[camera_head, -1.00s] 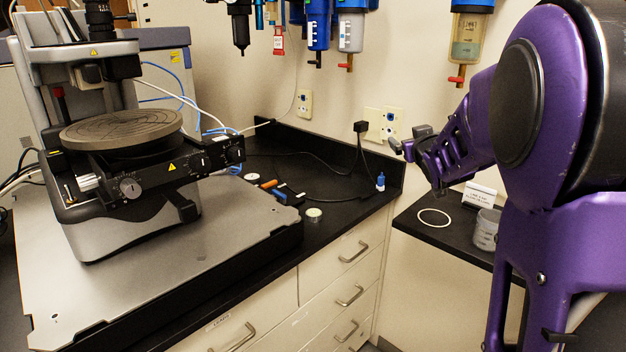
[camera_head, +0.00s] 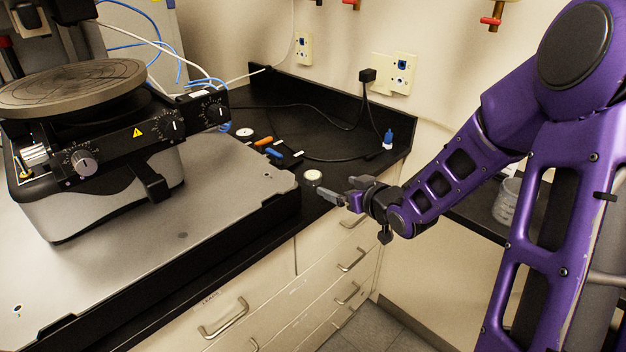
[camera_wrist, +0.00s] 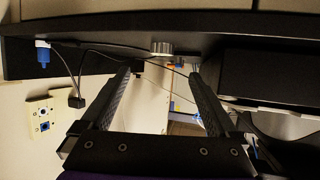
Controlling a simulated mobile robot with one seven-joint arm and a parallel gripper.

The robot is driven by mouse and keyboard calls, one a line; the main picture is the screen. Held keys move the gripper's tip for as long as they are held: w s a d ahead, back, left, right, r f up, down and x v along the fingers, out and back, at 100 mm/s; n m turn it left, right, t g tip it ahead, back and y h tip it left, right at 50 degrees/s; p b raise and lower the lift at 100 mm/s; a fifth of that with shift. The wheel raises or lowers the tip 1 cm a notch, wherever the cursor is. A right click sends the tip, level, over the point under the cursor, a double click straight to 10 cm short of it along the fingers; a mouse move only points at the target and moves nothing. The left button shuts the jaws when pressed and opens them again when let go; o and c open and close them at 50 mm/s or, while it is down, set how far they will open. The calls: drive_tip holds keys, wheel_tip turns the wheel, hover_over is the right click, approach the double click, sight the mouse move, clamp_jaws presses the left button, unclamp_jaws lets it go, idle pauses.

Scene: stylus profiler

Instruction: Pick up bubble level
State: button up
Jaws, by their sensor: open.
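A small round disc with a pale top, which looks like the bubble level (camera_head: 313,177), lies on the black counter near its front edge, just right of the instrument's grey base plate. It also shows in the wrist view as a short ribbed silver cylinder (camera_wrist: 162,48), beyond and between my fingertips. My gripper (camera_head: 342,196) is open and empty, just to the right of the disc and in front of the counter edge. In the wrist view both fingers of my gripper (camera_wrist: 161,76) are spread apart with a clear gap.
The stylus profiler (camera_head: 90,130) and its grey base plate (camera_head: 215,205) fill the left. Behind the disc lie a blue-tipped tool (camera_head: 275,153), an orange-tipped tool (camera_head: 264,141) and another pale round disc (camera_head: 245,132). A small blue bottle (camera_head: 387,140) stands near the counter's right corner.

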sight(316, 178)
drive_tip(key=x, duration=0.6)
drive_tip(key=shift+w+f, duration=0.1)
drive_tip(key=x, duration=0.5)
drive_tip(key=shift+a+b, duration=0.35)
drive_tip(key=shift+b, duration=0.05)
drive_tip(key=c, duration=1.5)
wheel_tip(316, 178, up, 10)
drive_tip(key=shift+r+p, duration=0.1)
drive_tip(key=shift+p, duration=0.75)
drive_tip(key=o, duration=0.8)
clamp_jaws()
